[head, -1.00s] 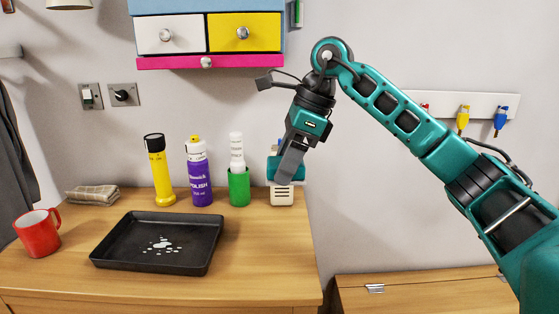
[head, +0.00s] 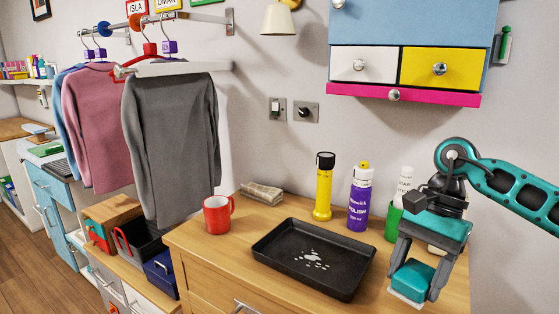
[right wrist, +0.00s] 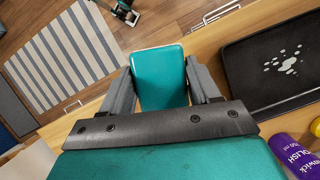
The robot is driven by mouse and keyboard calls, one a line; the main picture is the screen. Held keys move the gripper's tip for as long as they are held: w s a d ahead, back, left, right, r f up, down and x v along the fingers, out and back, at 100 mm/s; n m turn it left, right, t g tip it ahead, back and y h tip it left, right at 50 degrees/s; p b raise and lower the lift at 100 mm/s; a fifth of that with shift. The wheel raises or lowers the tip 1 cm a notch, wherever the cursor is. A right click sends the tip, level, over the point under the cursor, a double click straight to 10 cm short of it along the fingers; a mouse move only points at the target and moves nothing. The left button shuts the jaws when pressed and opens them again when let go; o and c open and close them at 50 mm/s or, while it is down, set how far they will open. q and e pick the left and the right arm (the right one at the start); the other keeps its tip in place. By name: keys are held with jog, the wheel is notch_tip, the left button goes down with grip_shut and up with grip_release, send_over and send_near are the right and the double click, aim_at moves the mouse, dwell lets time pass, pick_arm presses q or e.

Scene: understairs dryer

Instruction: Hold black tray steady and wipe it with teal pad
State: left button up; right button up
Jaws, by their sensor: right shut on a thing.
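The black tray (head: 270,248) lies flat on the wooden top, with several white spots of liquid (head: 312,258) on its floor. It also shows at the right of the right wrist view (right wrist: 236,70). My right gripper (head: 418,274) is shut on the teal pad (head: 410,277), which has a pale underside. It holds the pad to the right of the tray, apart from it. In the right wrist view the pad (right wrist: 158,78) sits between the two grey fingers. My left gripper is in neither view.
A yellow torch (head: 323,190), a purple polish bottle (head: 360,205) and a green cup (head: 392,222) stand behind the tray. A red mug (head: 216,215) and a folded cloth (head: 262,192) are to its left. Drawers (head: 362,64) hang above. Clothes (head: 172,140) hang at left.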

aim_at(406, 296)
jog(key=s+f+n+h, duration=0.1)
jog(key=n, duration=0.1)
jog(key=s+a+f+n+g, duration=0.1)
jog(key=n, duration=0.2)
jog(key=s+a+f+n+h+p, duration=0.1)
jog(key=n, duration=0.1)
jog(key=shift+a+f+n+g+h, duration=0.25)
jog(key=shift+f+n+g+h, duration=0.05)
jog(key=shift+f+n, duration=0.1)
jog(key=shift+s+a+f+n+h, duration=0.15)
jog(key=shift+s+f+n+h, duration=0.35)
jog(key=shift+n, duration=0.5)
